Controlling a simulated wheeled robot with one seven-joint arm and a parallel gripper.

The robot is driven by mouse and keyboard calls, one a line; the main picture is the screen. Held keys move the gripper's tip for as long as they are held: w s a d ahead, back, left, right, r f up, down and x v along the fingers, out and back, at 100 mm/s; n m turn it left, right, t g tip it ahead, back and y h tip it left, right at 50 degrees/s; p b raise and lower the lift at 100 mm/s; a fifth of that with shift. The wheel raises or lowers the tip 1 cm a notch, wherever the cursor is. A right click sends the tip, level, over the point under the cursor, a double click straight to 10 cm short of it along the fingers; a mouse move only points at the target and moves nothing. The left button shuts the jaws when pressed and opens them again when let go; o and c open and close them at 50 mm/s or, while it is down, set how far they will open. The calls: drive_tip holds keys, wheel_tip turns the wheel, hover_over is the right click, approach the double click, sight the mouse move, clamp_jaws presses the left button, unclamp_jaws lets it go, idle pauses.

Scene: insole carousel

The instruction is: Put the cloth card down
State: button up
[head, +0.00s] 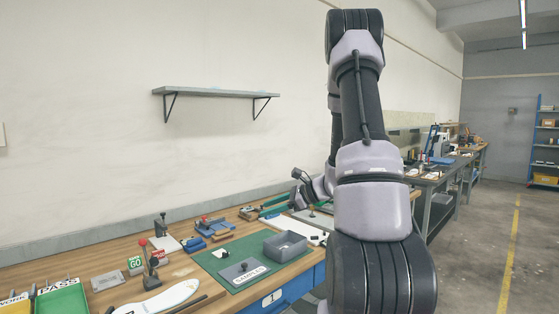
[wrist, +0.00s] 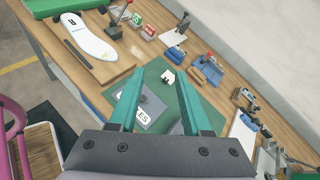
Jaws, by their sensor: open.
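A flat grey piece with a dark knob (head: 241,268) lies on the green mat (head: 213,262), beside a white SAMPLES label. It looks like the cloth card, but I cannot be sure. In the wrist view the grey piece (wrist: 146,100) shows below and between my fingers, partly covered by the left one. My gripper (wrist: 159,76) has two teal fingers spread apart with nothing between them. It is above the mat, apart from the grey piece.
A grey bin (head: 286,245) stands at the mat's right edge.

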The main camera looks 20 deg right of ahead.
drive_tip(key=s+a+r+n+g+h, duration=0.2)
drive_tip(key=s+a+r+n+g, duration=0.3)
drive_tip(key=s+a+r+n, duration=0.65)
drive_tip(key=s+d+r+n+t+h, duration=0.3)
drive_tip(key=s+r+n, duration=0.4)
drive_tip(key=s, duration=0.4)
drive_tip(key=d+r+h, duration=0.1)
drive_tip(key=h, duration=0.1)
drive_tip(key=shift+s+d+r+t+h, duration=0.2)
drive_tip(key=shift+r+t+h, duration=0.1)
drive_tip(key=shift+h, duration=0.1)
